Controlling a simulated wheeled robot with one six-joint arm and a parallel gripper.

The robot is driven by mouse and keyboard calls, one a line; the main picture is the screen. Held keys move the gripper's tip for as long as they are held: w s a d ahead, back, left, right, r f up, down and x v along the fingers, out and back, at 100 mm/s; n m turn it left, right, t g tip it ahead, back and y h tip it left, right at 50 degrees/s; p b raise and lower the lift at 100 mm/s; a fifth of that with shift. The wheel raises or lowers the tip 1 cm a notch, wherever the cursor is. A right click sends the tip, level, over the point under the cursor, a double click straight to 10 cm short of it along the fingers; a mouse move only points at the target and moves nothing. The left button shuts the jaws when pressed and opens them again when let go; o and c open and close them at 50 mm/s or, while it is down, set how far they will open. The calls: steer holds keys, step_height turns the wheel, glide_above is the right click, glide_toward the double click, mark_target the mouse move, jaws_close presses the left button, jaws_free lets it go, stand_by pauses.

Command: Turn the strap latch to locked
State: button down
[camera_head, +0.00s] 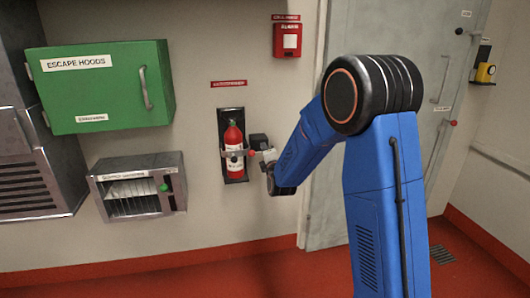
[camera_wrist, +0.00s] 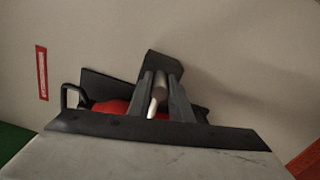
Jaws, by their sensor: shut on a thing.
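A red fire extinguisher (camera_head: 233,163) stands upright in a dark wall bracket (camera_head: 222,118), with a strap (camera_head: 236,153) across its middle. My gripper (camera_head: 257,150) is at the right side of the bracket, level with the strap. In the wrist view my gripper (camera_wrist: 163,100) is shut on a grey, rod-like piece, which appears to be the strap latch (camera_wrist: 159,86). The fingers hide most of the latch, and its exact angle cannot be told. Part of the red extinguisher (camera_wrist: 110,107) shows behind the gripper's dark edge.
A green escape hoods cabinet (camera_head: 105,90) and a grey wall box (camera_head: 137,187) with a green knob are to the left. A red alarm box (camera_head: 288,39) is above. A grey door (camera_head: 385,130) stands behind my arm. The red floor in front of the wall looks clear.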

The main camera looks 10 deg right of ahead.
steer(key=c, duration=1.6)
jaws_free()
steer(key=s, duration=1.7)
steer(key=shift+s, duration=0.25)
steer(key=s+d+m+g, duration=0.2)
steer(key=s+m+g, duration=0.2)
steer(key=s, duration=0.9)
steer(key=s+d+m+g, duration=0.2)
steer(key=s+m+g, duration=0.2)
steer(key=s+m, duration=0.5)
steer(key=s+d+m+g, duration=0.2)
steer(key=s+m+g, duration=0.3)
steer(key=s, duration=1.3)
steer(key=shift+d+r+m, duration=0.2)
steer(key=shift+m, duration=0.4)
steer(key=shift+d+r+m, duration=0.15)
steer(key=shift+d+m, duration=0.05)
steer(key=shift+m, duration=0.4)
